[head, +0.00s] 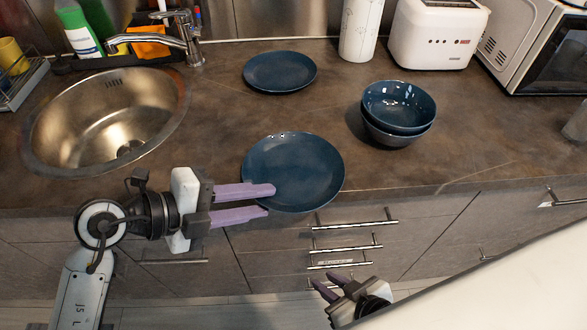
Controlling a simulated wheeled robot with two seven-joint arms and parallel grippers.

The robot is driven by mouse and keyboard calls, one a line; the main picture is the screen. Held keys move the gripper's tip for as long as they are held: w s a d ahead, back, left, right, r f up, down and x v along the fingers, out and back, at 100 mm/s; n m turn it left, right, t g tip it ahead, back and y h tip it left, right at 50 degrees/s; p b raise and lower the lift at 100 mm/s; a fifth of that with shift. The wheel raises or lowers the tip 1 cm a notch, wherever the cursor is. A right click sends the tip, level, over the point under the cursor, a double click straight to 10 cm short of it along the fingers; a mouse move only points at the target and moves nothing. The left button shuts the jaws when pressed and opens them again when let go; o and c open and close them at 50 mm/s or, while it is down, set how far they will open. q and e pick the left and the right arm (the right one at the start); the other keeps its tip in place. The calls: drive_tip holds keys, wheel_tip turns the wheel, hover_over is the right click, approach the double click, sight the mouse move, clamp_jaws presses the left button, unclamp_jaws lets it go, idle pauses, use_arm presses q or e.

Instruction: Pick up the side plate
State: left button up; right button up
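Two dark blue plates lie flat on the counter. The smaller-looking one, seemingly the side plate (279,71), is at the back, right of the tap. The larger plate (295,168) lies near the front edge. My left gripper (271,200) is open and empty, its purple fingers pointing right. Its upper finger overlaps the larger plate's front-left rim in the picture; I cannot tell whether they touch. The back plate is well beyond this gripper. My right gripper (324,281) is low in front of the drawers, its fingers apart and empty, away from both plates.
Two stacked blue bowls (398,108) stand right of the plates. A white toaster (437,34), a white cylinder (361,28) and a microwave (540,50) line the back. The sink (108,118) and tap (170,40) are left. Counter between the plates is clear.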

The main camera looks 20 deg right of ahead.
use_arm(q)
clamp_jaws()
drive_tip(key=shift+r, duration=0.1)
